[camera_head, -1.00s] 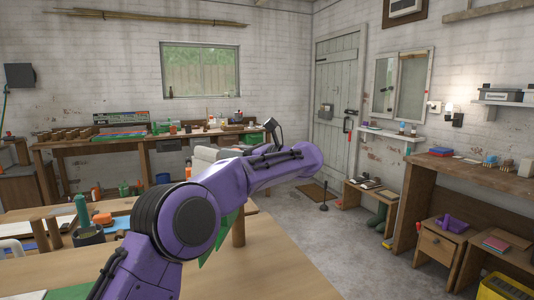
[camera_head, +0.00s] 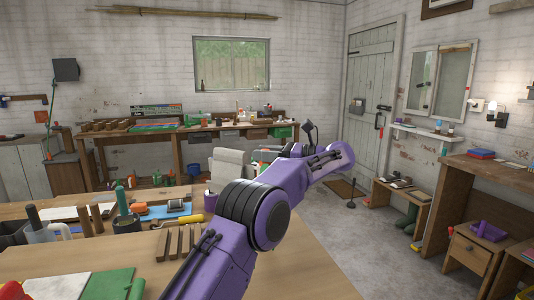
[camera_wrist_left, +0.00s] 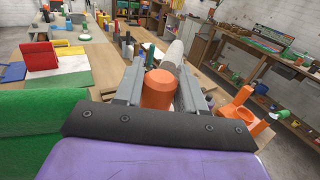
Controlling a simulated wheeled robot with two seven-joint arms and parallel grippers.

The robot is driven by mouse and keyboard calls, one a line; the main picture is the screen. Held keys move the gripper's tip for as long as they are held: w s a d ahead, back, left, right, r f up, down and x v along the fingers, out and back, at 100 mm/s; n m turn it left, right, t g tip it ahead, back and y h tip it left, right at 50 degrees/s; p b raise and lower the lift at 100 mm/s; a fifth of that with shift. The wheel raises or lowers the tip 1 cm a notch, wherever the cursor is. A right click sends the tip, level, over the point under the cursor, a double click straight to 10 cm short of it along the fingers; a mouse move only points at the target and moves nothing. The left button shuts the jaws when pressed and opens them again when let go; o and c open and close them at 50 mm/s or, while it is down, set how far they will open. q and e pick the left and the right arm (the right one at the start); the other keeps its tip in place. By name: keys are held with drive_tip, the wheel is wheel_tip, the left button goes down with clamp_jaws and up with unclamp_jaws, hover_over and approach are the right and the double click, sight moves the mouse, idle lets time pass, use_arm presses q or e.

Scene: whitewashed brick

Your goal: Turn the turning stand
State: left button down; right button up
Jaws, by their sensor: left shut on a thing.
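In the left wrist view my left gripper (camera_wrist_left: 158,86) has its grey fingers on both sides of an orange rounded thing (camera_wrist_left: 158,92) and is shut on it. A pale grey rounded shape shows just beyond. In the head view my purple left arm crosses the middle, and its fingers cannot be made out there. I cannot tell for certain which thing is the turning stand; it may be the orange thing between the fingers. My right gripper is not in view.
A wooden table (camera_head: 310,275) fills the near left, with a slatted wooden rack (camera_head: 176,243), a green sheet (camera_head: 108,284) and a dark cup of tools (camera_head: 127,224). A pale chair (camera_head: 229,165) stands beyond. Grey floor (camera_head: 365,235) is open at right.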

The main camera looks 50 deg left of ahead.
use_arm(q)
drive_tip(key=shift+r, duration=0.1)
drive_tip(key=c, duration=0.8)
unclamp_jaws()
drive_tip(key=shift+o, duration=0.2)
drive_tip(key=p+v, duration=0.8)
drive_tip(key=v, duration=0.2)
drive_tip(key=shift+w+d, duration=0.2)
